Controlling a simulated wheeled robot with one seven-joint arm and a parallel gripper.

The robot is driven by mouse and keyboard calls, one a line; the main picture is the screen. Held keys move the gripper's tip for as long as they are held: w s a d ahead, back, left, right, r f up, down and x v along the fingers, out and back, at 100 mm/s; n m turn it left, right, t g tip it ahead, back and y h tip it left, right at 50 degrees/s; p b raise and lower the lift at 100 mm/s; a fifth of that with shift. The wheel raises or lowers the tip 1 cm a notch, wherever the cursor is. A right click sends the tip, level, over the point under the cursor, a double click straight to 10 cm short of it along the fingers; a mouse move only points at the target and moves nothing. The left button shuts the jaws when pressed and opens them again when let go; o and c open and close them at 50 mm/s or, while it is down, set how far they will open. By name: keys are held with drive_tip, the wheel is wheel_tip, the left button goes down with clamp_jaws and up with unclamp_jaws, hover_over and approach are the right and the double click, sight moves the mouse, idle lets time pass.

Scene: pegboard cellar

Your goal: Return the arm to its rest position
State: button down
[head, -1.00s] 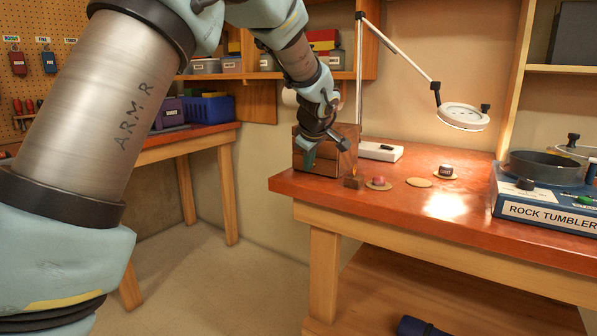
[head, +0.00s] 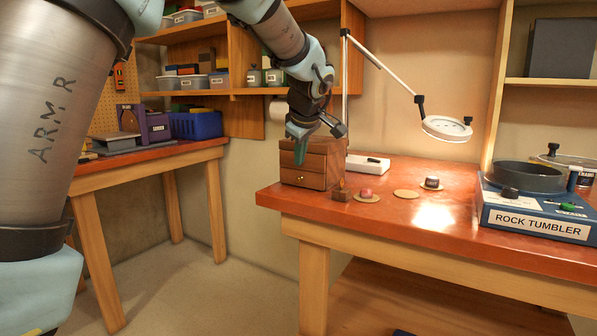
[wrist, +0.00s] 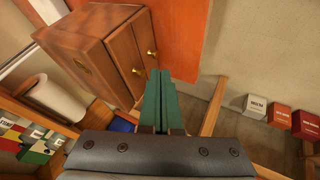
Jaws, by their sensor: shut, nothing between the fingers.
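My gripper (head: 299,146) hangs from the bent arm in front of the small wooden drawer chest (head: 322,163) on the red-topped bench. In the wrist view its green fingers (wrist: 160,90) lie together with nothing between them. There the chest (wrist: 90,55), with its brass knobs, is just left of the fingertips. I cannot tell from these views how wide the gap to the chest is.
The red bench top (head: 450,220) carries coasters (head: 405,194), a magnifier lamp (head: 447,128) and a rock tumbler (head: 535,210). A second bench with a blue bin (head: 196,125) stands left. Shelves hang behind my arm. Floor between the benches is clear.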

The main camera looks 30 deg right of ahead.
drive_tip(key=shift+v, duration=1.45)
